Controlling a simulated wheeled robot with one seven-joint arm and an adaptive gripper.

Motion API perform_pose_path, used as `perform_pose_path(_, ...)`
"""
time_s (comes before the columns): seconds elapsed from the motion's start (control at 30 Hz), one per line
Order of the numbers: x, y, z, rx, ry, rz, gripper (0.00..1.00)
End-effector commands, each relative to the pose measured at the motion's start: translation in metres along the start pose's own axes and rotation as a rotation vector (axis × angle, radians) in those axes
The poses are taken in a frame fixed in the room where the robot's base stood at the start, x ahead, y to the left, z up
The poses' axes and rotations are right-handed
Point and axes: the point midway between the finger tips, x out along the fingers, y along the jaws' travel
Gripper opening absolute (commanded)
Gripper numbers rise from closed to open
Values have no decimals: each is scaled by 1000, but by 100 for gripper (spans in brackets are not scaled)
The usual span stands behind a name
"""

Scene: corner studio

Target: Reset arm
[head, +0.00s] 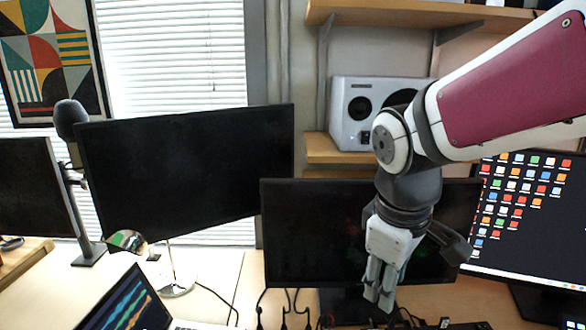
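My arm, with a magenta upper link and a dark wrist, reaches in from the upper right of the head view. My gripper (379,293) hangs from it, pointing down in front of a dark monitor (320,235). Its pale fingers sit close together in this view, and I cannot tell whether they are shut or apart in depth. I see nothing held between them. The arm hides part of that monitor and of the speaker behind it.
A lit monitor (535,220) stands at right, and a tilted dark monitor (190,170) at left centre. A laptop (128,305) sits at the front left of the desk (225,275). A white speaker (350,118) stands on a wooden shelf. Cables (290,305) lie below the centre monitor.

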Motion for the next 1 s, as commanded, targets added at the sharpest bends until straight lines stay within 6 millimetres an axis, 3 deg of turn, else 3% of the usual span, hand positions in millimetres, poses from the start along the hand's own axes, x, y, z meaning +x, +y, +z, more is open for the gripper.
perform_pose_path(0.03, -15, -4, 18, 79, 17, 15, 38)
perform_pose_path(0.2, -45, -20, 69, 351, 76, 31, 38)
perform_pose_path(0.4, -62, -44, 116, 624, 153, 14, 38)
perform_pose_path(0.6, -66, -59, 136, 760, 194, -10, 38)
perform_pose_path(1.0, -65, -60, 139, 779, 199, -14, 38)
